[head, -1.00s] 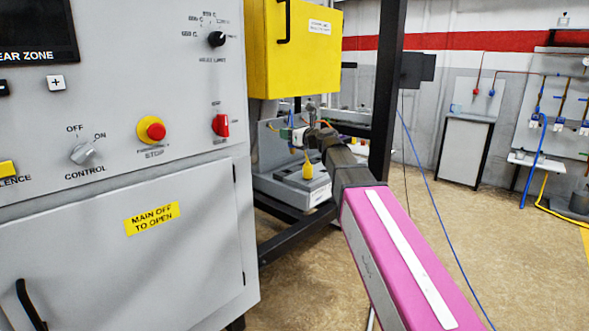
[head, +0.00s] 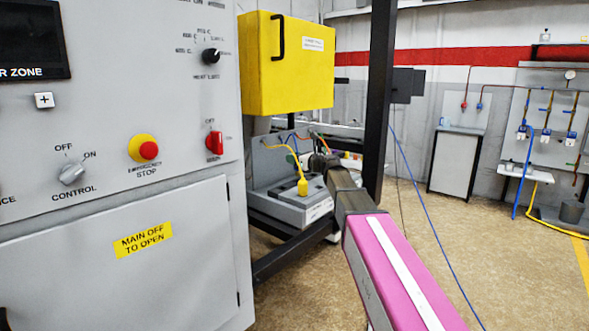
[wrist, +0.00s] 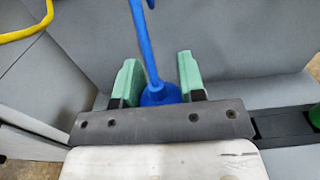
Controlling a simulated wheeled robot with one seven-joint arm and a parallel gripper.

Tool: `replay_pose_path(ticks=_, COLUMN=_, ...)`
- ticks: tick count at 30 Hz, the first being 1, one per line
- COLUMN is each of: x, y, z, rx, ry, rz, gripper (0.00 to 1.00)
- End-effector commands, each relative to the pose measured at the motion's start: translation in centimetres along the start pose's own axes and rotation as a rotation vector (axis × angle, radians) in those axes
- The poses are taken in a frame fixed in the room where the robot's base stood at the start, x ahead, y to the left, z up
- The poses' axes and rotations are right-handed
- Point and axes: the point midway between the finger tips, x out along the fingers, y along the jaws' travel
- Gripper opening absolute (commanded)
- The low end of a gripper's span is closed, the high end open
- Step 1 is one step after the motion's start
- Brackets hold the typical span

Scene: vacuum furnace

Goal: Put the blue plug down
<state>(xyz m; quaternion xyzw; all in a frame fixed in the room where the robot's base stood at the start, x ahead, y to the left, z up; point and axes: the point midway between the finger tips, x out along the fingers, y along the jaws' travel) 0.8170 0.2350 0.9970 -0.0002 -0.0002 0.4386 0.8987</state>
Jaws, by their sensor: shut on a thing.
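The blue plug (wrist: 157,94) is between the two pale green fingers of my gripper (wrist: 158,70) in the wrist view. The fingers stand on either side of it, and its blue cable rises away from them. The dark gripper bar hides the plug's lower part. In the head view my gripper (head: 309,161) is at the grey unit (head: 285,209) under the yellow box, just behind and above a yellow plug (head: 303,187). The blue plug cannot be made out there. I cannot tell whether it touches a surface.
The yellow box (head: 285,75) hangs above the unit. The furnace control cabinet (head: 110,190) fills the left. A yellow cable (wrist: 27,25) crosses the wrist view's upper left. Open floor lies to the right.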

Motion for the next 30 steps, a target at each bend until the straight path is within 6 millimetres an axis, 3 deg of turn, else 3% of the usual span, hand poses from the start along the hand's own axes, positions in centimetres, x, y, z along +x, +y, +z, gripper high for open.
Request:
replay_pose_path(ticks=11, x=0.0, y=0.0, z=-3.9, rx=0.002, ry=0.000, rz=0.000, gripper=0.14)
replay_pose_path(ticks=26, x=0.0, y=0.0, z=-4.6, rx=0.000, ry=0.000, rz=0.000, gripper=0.14)
replay_pose_path(ticks=27, x=0.0, y=0.0, z=-4.6, rx=0.000, ry=0.000, rz=0.000, gripper=0.47)
replay_pose_path(ticks=29, x=0.0, y=0.0, z=-4.5, rx=0.000, ry=0.000, rz=0.000, gripper=0.62)
replay_pose_path(ticks=30, x=0.0, y=0.0, z=-4.5, rx=0.000, ry=0.000, rz=0.000, gripper=0.62)
